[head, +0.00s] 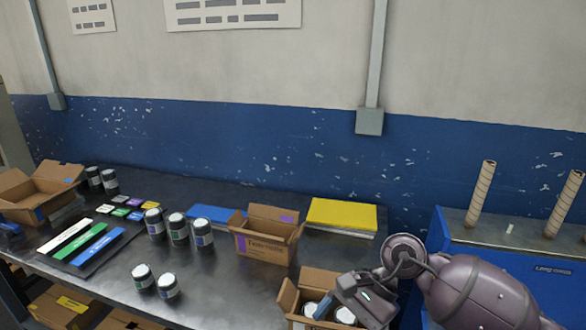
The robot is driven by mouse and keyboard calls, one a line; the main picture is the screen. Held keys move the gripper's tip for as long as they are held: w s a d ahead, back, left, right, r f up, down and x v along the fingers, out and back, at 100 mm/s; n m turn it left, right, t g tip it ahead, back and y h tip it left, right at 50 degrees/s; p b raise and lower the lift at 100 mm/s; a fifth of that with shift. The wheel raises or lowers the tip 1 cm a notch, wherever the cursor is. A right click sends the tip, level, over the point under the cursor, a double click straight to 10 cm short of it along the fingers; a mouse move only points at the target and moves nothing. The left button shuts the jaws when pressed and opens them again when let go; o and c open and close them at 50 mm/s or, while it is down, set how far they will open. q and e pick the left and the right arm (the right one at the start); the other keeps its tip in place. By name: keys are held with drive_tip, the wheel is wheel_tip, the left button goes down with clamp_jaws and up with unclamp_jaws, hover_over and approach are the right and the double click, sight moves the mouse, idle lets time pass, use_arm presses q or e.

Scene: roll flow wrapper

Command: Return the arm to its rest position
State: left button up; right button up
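My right arm comes in from the lower right. Its gripper (345,303) is over an open cardboard box (288,298) at the bottom edge of the head view. Lidded jars (309,309) show inside that box, partly hidden by the gripper and cut off by the picture's edge. The fingertips are not clear enough to tell whether they are open or shut, or touching a jar. My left gripper is not in view.
The dark table (110,270) bears an open box (262,245), several jars (178,230), coloured strips (80,240), a yellow pad (341,215) and a left-hand box (38,198). A blue cabinet (510,262) with upright rolls (481,192) stands at right, close to my arm.

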drive_tip(key=s+a+r+m+y, duration=0.2)
drive_tip(key=a+r+m+y, duration=0.3)
drive_tip(key=y, duration=0.2)
drive_tip(key=w+d+r+m+t+y, duration=0.2)
drive_tip(key=r+m+t, duration=0.2)
drive_tip(key=m+t, duration=0.55)
drive_tip(key=w+d+r+m+t+y, duration=0.2)
drive_tip(key=r+m+t, duration=0.1)
drive_tip(key=m+t, duration=0.65)
drive_tip(key=d+f+m+t+h, duration=0.2)
drive_tip(key=d+f+m+h, duration=0.2)
drive_tip(key=d+m+h, duration=0.65)
drive_tip(key=d+f+m+t+h, duration=0.1)
drive_tip(key=d+f+m+h, duration=0.55)
drive_tip(key=m, duration=0.85)
drive_tip(key=s+d+f+m+g+h, duration=0.1)
drive_tip(key=s+d+f+m+g, duration=0.1)
drive_tip(key=s+f+m+g, duration=0.7)
drive_tip(key=s+d+f+m+g+h, duration=0.15)
drive_tip(key=s+f+m+g, duration=0.3)
drive_tip(key=s, duration=0.85)
drive_tip(key=w+f+n+t, duration=0.1)
drive_tip(key=w+f+t, duration=0.6)
drive_tip(key=f, duration=0.3)
drive_tip(key=shift+w+f+y, duration=0.15)
drive_tip(key=shift+w+y, duration=0.2)
